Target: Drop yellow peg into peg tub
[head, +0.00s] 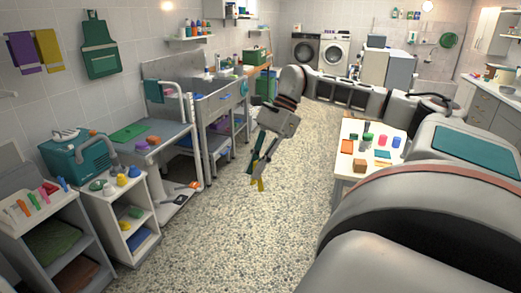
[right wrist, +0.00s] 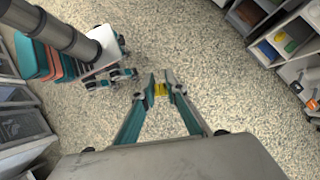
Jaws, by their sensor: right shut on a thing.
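My right gripper (head: 257,176) hangs over the open floor in the middle of the head view, pointing down. It is shut on the yellow peg (head: 259,186), which sticks out below the fingertips. In the right wrist view, the yellow peg (right wrist: 161,90) sits between the two teal-sided fingers (right wrist: 160,88), with speckled floor behind it. I cannot tell which container is the peg tub. My left gripper is out of view.
A white table (head: 352,184) with small coloured objects stands to the right. Low shelf units (head: 143,238) with bottles and cloths line the left, beside a grooming table (head: 133,146). A green box (head: 256,56) sits on the far counter. The central floor is clear.

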